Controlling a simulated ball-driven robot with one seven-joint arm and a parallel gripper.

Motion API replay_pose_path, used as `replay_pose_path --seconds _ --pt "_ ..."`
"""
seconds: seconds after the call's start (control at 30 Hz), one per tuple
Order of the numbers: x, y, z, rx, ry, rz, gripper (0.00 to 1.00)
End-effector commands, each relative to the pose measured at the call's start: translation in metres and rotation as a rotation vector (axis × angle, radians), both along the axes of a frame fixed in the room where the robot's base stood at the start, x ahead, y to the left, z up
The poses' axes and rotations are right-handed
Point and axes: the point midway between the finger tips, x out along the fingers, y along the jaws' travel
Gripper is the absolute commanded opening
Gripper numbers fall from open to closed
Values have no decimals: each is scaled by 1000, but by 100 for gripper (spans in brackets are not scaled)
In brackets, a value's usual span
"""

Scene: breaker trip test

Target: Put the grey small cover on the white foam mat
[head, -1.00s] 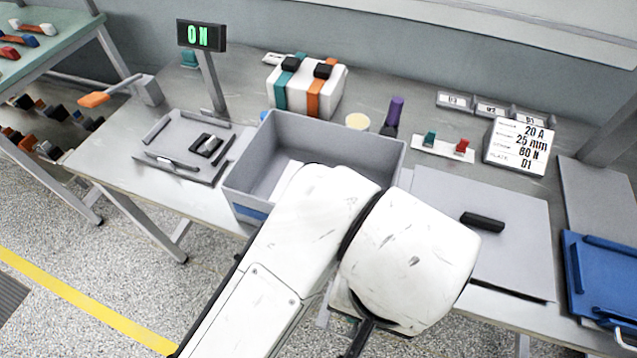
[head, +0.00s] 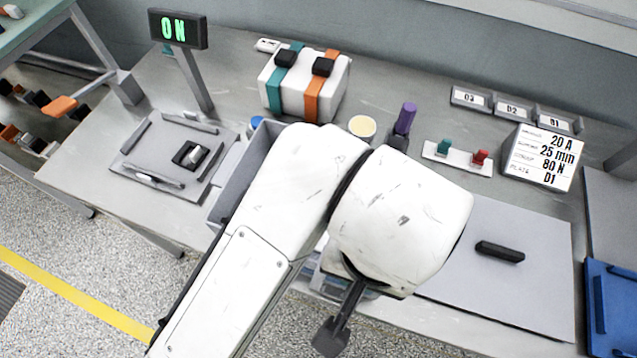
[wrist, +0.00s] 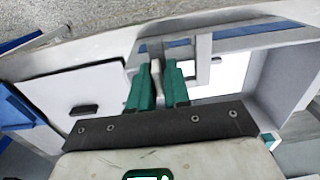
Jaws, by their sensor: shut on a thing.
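My gripper (wrist: 160,70) shows in the wrist view with two teal fingers shut on a small grey piece (wrist: 156,73), which looks like the grey small cover. The fingers hide much of it. A bright white sheet (wrist: 225,76), which looks like the white foam mat, lies inside the grey bin (wrist: 272,85), just right of the fingers. The held piece is near the bin's wall; I cannot tell its height above it.
Right of the bin is a flat grey board (head: 540,265) with a black bar (head: 499,251). Behind stand a purple-topped item (head: 404,118), a round cream-topped item (head: 362,127) and a strapped white case (head: 305,88). A grey fixture plate (head: 165,160) lies left, a blue tray (head: 610,305) at right.

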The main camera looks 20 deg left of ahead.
Motion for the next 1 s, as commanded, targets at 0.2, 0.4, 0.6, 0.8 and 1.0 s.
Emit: replay_pose_path --seconds 0.2,0.4,0.6,0.8,1.0 --pt "22 2 -9 -5 0 0 0" --pt "66 8 -30 -6 1 -1 0" --pt "103 14 -59 -5 3 1 0" --pt "126 19 -85 0 3 -1 0" --pt "136 21 -97 0 2 -1 0"
